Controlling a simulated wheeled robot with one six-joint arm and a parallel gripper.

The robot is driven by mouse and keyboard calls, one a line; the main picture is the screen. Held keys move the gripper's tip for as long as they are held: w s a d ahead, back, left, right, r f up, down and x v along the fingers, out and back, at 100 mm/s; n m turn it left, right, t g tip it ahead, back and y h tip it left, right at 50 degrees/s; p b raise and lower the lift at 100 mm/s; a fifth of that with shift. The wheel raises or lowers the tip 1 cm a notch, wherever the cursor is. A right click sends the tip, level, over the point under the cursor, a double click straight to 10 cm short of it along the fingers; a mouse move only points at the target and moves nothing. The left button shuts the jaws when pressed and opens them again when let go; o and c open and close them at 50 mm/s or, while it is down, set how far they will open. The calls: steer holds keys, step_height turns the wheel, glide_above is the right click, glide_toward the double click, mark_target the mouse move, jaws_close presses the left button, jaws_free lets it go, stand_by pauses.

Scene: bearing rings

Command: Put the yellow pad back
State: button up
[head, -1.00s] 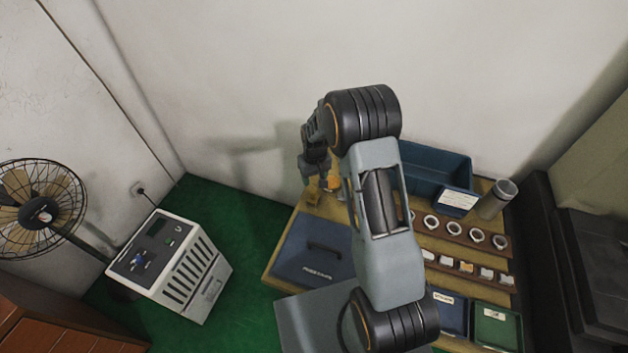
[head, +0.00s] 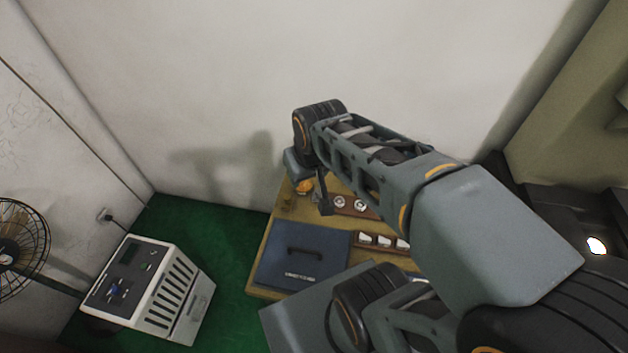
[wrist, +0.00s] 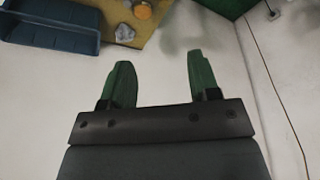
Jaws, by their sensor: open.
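My gripper (wrist: 155,80) is open and empty in the wrist view, with two green fingers apart over pale wall and no object between them. A small yellow-orange round thing (wrist: 143,11) sits on the wooden table (wrist: 158,20) at the top of the wrist view, beyond the fingertips. It also shows in the head view (head: 304,187), beside the end of my arm. I cannot tell whether this is the yellow pad. A grey-white lump (wrist: 125,33) lies beside it. My arm hides much of the table in the head view.
A blue bin (wrist: 50,27) stands on the table. A dark blue lidded box (head: 300,258), a rack with white rings (head: 340,202) and a row of white holders (head: 383,241) are on the table. A white machine (head: 150,285) and fan (head: 15,250) stand left.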

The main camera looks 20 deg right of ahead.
steer(key=shift+s+r+t, duration=0.15)
steer(key=shift+s, duration=0.7)
steer(key=shift+s+r+t, duration=0.15)
steer(key=shift+s, duration=0.7)
